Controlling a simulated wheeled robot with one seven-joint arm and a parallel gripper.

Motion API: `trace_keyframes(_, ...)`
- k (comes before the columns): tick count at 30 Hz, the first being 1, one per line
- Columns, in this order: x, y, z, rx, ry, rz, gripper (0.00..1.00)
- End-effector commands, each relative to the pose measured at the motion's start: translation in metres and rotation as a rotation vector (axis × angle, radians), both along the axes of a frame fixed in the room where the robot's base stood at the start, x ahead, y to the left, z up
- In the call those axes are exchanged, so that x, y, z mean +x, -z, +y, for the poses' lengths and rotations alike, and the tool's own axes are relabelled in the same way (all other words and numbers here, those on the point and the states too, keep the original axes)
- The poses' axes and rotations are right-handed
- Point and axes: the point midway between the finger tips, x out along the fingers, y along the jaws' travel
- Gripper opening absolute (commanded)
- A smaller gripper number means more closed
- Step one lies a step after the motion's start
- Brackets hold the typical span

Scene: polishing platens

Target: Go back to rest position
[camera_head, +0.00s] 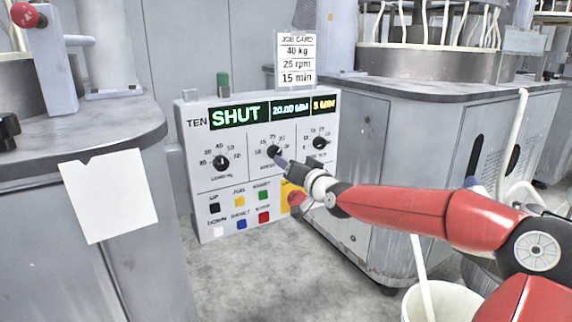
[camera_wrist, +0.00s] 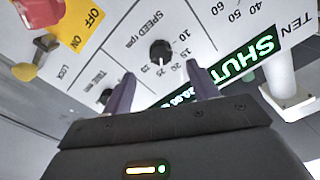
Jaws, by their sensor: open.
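My gripper (camera_head: 284,163) is at the front of the grey control panel (camera_head: 205,180), by the middle dial, the speed knob (camera_head: 273,151). In the wrist view its two purple fingers (camera_wrist: 160,78) are apart with nothing held between them. The black speed knob (camera_wrist: 160,52) shows just beyond the fingertips, its pointer near the 20 to 25 marks. I cannot tell whether a finger touches it. My red arm reaches in from the right, bent low across the head view. The display (camera_head: 240,113) reads SHUT at its left end.
A job card (camera_head: 296,59) reads 40 kg, 25 rpm, 15 min. Several coloured buttons and a red stop knob (camera_head: 297,198) sit close below my gripper. Grey machine cabinets (camera_head: 360,130) stand right and left. A white bucket (camera_head: 440,301) stands below my arm. Floor in front is bare.

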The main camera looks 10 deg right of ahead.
Motion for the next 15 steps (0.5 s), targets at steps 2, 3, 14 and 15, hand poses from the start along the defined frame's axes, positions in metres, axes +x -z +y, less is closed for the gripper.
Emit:
trace_keyframes(2,-0.002,0.009,0.011,-0.031,-0.013,0.028,0.59)
trace_keyframes(3,-0.004,0.018,0.021,-0.061,-0.024,0.055,0.59)
trace_keyframes(14,-0.107,0.134,0.082,-0.625,-0.056,0.542,0.59)
trace_keyframes(15,-0.124,0.136,0.078,-0.673,-0.039,0.587,0.59)
